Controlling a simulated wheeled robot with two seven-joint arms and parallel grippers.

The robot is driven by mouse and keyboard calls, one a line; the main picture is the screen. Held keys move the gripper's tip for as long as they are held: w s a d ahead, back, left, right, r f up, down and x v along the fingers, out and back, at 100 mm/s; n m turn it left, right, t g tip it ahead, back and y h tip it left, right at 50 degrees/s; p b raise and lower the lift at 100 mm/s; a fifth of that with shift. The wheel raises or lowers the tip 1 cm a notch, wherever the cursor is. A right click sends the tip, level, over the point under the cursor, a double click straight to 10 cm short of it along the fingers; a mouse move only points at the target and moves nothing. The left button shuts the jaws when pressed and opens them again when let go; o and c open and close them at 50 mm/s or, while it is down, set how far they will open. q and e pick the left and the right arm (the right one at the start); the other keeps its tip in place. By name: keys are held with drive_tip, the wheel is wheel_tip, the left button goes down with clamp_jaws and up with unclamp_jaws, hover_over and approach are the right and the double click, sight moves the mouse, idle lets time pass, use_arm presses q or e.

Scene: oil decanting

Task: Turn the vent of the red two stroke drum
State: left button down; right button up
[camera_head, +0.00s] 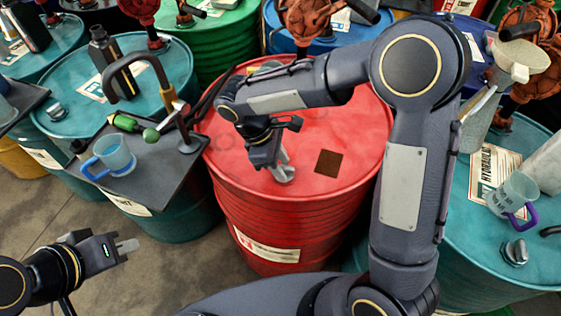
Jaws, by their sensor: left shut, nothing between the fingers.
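The red drum (335,125) stands upright in the middle, its lid partly covered by my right arm. My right gripper (284,168) points down at the near part of the lid. A small silvery fitting, apparently the vent (286,176), shows right at its fingertips. I cannot tell whether the fingers grip it or only touch it. My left gripper (127,246) is shut and empty, low at the left over the floor, well apart from the drum.
Teal drums stand at both sides. A clear jug (512,193) stands at right. Floor is clear at lower left.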

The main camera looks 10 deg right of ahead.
drive_tip(key=shift+c, duration=0.5)
clamp_jaws()
drive_tip(key=shift+m, duration=0.3)
drive_tip(key=m, duration=0.2)
drive_tip(key=m+g+p, duration=0.1)
drive_tip(key=shift+w+d+m+g+y, duration=0.1)
drive_tip(key=shift+w+m+g+y, duration=0.05)
drive_tip(key=shift+m+g+y, duration=0.2)
drive_tip(key=m, duration=0.2)
drive_tip(key=m+y, duration=0.1)
drive_tip(key=m, duration=0.1)
drive_tip(key=shift+w+d+m+g+y+p, duration=0.15)
drive_tip(key=shift+m+g+y+p, duration=0.1)
drive_tip(key=shift+m+g+p, duration=0.15)
drive_tip(key=m+y, duration=0.1)
drive_tip(key=m, duration=0.3)
drive_tip(key=shift+d+y+p, duration=0.2)
drive_tip(key=shift+y+p, duration=0.1)
drive_tip(key=shift+y, duration=0.1)
drive_tip(key=shift+d+m+y, duration=0.15)
drive_tip(key=shift+m+y, duration=0.65)
drive_tip(key=shift+m, duration=1.65)
